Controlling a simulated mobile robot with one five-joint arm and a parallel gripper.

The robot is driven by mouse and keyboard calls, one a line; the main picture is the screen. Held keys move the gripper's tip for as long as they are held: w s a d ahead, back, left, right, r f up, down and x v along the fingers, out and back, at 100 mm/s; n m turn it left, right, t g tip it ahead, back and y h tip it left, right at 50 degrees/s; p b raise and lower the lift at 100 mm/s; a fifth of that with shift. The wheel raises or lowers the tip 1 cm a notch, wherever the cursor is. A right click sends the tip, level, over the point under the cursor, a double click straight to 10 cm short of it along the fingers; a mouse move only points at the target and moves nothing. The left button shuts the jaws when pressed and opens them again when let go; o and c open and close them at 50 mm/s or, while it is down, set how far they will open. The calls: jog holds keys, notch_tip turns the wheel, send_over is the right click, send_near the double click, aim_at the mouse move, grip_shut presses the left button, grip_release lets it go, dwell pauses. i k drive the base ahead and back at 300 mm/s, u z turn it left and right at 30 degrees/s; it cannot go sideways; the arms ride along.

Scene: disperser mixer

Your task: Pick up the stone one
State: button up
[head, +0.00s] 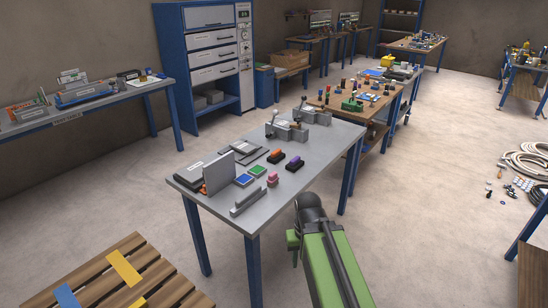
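No thing in the head view is clearly made of stone. A long grey block (248,202) lies at the near edge of the grey table (327,143); its material cannot be told. A grey plate (219,174) stands upright near the table's left end. Between them and to the right lie a blue pad (244,180), a green pad (257,170), a small pink piece (272,179), an orange-and-black piece (275,156) and a purple-and-black piece (294,163). My green arm rises from the bottom, right of the table's near end; no gripper fingers show.
Two grey metal devices (287,130) stand at the table's far side. A wooden pallet (125,277) with coloured strips is at bottom left. A cluttered wooden bench (378,108) stands behind the table. Coiled hose (527,162) lies at right. The floor between is clear.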

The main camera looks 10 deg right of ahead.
aim_at(276, 156)
jog(key=z, duration=1.4)
jog(key=i, duration=3.65)
jog(key=u, duration=5.25)
jog(key=i, duration=0.1)
jog(key=z, duration=3.8)
jog(key=k, duration=0.2)
jog(key=u, duration=2.45)
